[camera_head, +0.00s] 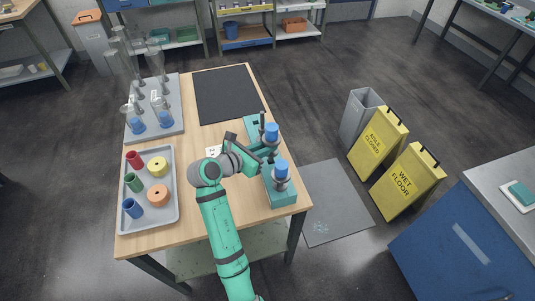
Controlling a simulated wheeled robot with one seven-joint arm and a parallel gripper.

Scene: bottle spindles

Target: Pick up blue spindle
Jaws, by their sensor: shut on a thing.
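A blue spindle (271,133) with a grey lower part is at the right side of the wooden table, above a teal holder (253,122). My gripper (267,143) reaches it from the left and is shut on it. The dark fingers hide part of its lower body, and I cannot tell whether it still touches the holder. A second blue-topped spindle (281,169) stands upright on a nearer teal holder (282,196), just in front of my gripper.
A grey tray (150,221) with several coloured spools lies at the left. Behind it, a grey board (172,98) carries clear bottles and blue pieces. A black mat (226,92) lies bare at the back. Yellow signs (408,182) stand on the floor at the right.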

